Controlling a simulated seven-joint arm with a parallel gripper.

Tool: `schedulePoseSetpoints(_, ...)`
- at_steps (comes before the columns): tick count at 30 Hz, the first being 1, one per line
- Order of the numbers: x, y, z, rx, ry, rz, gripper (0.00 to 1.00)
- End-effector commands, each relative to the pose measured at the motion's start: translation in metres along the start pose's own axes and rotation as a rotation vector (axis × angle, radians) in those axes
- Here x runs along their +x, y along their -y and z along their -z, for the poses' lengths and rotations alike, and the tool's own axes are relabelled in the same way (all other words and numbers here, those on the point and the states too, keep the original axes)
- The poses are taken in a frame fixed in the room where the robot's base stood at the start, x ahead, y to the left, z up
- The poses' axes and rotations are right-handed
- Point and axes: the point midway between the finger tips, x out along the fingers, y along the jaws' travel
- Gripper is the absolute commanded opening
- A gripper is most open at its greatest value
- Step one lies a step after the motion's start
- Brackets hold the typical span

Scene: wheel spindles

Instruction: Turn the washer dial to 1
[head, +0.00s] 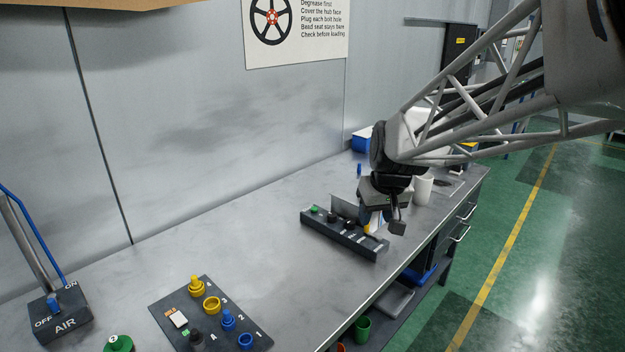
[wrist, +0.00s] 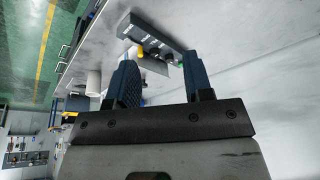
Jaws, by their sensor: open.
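A long dark control box (head: 375,248) lies on the metal bench, with a green button (head: 315,210), black knobs (head: 332,217) and a yellow part. The box (wrist: 135,28) also shows in the wrist view, with a yellow knob (wrist: 140,51) and a black knob (wrist: 168,58). Its labels are too small to read, so I cannot tell which knob is the washer dial or where it points. My gripper (head: 382,222) is open over the right end of the box and hides part of it. In the wrist view its blue fingers (wrist: 161,78) are apart with nothing held between them.
A dark board (head: 245,320) with numbered yellow and blue parts lies at the front. An AIR switch box (head: 65,318) stands at the left. A white cylinder (head: 423,189) and a blue bin (head: 361,140) stand beyond my gripper.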

Motion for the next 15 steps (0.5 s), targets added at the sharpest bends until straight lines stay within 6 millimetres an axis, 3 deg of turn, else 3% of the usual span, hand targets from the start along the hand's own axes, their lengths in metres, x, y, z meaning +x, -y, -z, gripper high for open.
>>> schedulePoseSetpoints(15,0.079,-0.007,0.114,-0.085,-0.033,0.027,0.47)
